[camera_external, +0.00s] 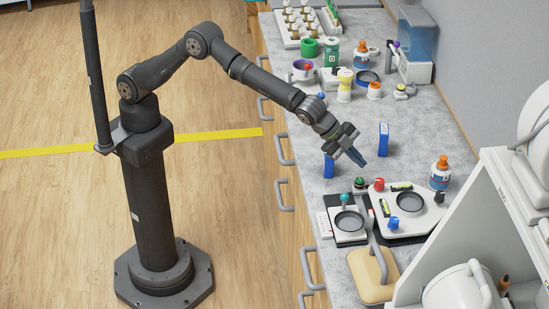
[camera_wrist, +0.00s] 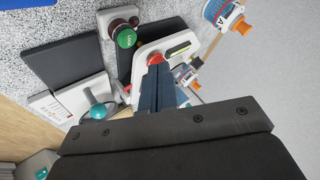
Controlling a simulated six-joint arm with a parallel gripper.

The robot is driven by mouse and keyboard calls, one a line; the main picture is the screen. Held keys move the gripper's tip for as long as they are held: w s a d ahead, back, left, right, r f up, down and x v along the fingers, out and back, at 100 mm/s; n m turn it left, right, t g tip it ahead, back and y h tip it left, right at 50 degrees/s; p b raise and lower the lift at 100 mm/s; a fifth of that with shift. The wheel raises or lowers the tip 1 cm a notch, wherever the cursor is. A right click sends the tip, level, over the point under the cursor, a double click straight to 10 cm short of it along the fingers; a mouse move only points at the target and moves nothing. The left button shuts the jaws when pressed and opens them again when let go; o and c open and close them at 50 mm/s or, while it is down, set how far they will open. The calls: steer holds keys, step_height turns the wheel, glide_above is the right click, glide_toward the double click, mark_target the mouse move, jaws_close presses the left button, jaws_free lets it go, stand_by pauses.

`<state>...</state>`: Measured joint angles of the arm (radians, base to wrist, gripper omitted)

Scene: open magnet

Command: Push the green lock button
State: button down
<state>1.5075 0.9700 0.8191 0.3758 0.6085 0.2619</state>
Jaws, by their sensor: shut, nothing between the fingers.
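The green lock button (camera_external: 360,182) is a round cap on a small dark base near the back edge of the white devices. In the wrist view the green button (camera_wrist: 126,38) shows lettering on its face and lies up and left of my fingertips. My gripper (camera_external: 358,160) is shut and empty. It hangs above the counter, a little above the button in the external view and apart from it. In the wrist view the dark blue fingers of my gripper (camera_wrist: 157,72) point toward the white device and partly cover a red part on it.
A red knob (camera_external: 379,184) sits just right of the button. Blue boxes (camera_external: 383,139) stand behind it, one (camera_external: 328,168) beside my gripper. A teal-knobbed device (camera_external: 345,198) is in front left. A bottle (camera_external: 440,173) stands right. The counter (camera_external: 410,150) behind is partly clear.

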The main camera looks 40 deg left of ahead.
mark_target(356, 181)
steer(key=shift+f, duration=1.6)
stand_by(0.8)
steer(key=shift+f, duration=0.4)
steer(key=shift+f, duration=0.45)
stand_by(0.7)
steer(key=shift+r, duration=0.85)
steer(key=shift+r, duration=0.1)
steer(key=shift+r, duration=2.45)
